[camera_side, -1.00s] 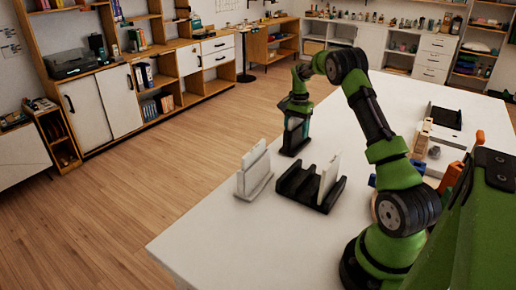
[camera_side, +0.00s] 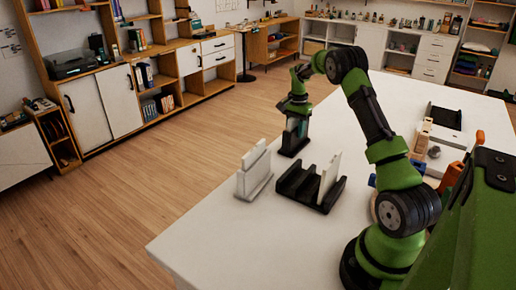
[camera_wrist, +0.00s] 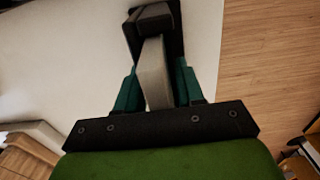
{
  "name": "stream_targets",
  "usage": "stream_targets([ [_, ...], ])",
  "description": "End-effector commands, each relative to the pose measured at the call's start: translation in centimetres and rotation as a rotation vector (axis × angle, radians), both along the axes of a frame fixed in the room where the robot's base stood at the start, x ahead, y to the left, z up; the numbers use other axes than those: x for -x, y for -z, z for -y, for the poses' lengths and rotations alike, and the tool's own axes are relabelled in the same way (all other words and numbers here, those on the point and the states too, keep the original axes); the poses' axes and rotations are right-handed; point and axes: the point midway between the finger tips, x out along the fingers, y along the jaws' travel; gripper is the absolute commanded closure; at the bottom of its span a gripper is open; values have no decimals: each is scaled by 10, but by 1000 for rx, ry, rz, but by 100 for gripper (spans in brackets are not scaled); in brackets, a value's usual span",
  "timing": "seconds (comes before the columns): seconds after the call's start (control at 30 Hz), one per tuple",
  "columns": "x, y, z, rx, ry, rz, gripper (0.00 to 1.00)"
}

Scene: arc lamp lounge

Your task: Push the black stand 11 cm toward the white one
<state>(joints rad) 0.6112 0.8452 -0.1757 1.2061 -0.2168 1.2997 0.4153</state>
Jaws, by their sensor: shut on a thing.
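A black slotted stand (camera_side: 301,190) sits on the white table, with a thin upright white panel (camera_side: 329,178) in its right part. The white stand (camera_side: 254,175) stands just left of it, with a narrow gap between. My gripper (camera_side: 295,124) is behind the black stand and apart from it. Its teal fingers, seen in the wrist view (camera_wrist: 157,88), are shut on a grey slab (camera_wrist: 153,75). The slab's far end meets a small black block (camera_wrist: 174,18), which rests on or close to the table; I cannot tell which.
The table (camera_side: 225,225) is clear in front of the two stands. At its right lie a dark flat thing (camera_side: 445,118), a tan wooden piece (camera_side: 420,142) and a small grey ball (camera_side: 434,152). The table's left edge runs close beside the white stand.

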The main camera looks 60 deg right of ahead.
Motion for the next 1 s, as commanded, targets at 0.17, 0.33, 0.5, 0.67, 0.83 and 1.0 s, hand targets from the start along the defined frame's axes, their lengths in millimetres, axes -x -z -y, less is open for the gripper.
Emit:
stream_targets([
  [0.17, -1, -1, -20, -1, -3, 1, 100],
  [0.33, -1, -1, -40, 0, -4, 2, 100],
  [0.5, -1, -1, -61, 0, -4, 3, 100],
  [0.67, -1, -1, -80, 0, -4, 2, 100],
  [0.83, -1, -1, -95, 1, -3, 3, 100],
  [1.0, 0, -1, -103, 0, -1, 2, 100],
])
